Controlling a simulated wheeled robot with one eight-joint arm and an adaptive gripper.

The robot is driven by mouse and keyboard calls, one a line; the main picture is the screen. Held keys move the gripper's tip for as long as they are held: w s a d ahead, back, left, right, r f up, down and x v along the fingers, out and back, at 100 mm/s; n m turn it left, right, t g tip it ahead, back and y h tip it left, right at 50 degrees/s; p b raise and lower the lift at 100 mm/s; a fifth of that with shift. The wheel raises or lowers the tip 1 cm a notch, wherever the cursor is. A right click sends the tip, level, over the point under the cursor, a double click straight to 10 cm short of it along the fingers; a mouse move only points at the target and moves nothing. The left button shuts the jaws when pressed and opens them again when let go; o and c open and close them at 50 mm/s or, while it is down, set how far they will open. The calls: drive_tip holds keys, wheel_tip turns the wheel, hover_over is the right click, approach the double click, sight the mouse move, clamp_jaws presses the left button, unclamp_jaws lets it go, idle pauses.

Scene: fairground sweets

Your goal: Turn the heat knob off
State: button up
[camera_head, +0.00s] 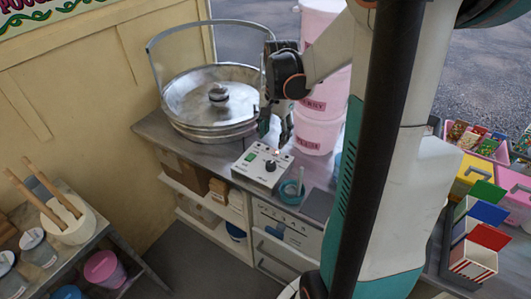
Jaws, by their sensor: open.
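A white control box (262,173) sits on the grey counter at the front of the metal pan. A dark knob (270,165) stands on its top, right of a green switch (250,157). The knob's setting is too small to read. My gripper (277,131) points down above the back of the box, near the knob, with its fingers apart and nothing between them. From this one view I cannot tell the exact height of the fingertips over the knob.
Pink tubs (319,125) stand close at right. A teal cup (290,192) is beside the box. Bright containers (473,258) are at far right.

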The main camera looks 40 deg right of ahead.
sight(271, 163)
drive_tip(key=f+b, duration=0.1)
drive_tip(key=f, duration=0.3)
drive_tip(key=f+b, duration=0.1)
drive_tip(key=f, duration=0.3)
drive_tip(key=f+b, duration=0.2)
drive_tip(key=f, duration=0.3)
drive_tip(key=shift+w+a, duration=0.15)
drive_tip(key=shift+w, duration=0.2)
drive_tip(key=shift+c, duration=0.3)
drive_tip(key=c, duration=1)
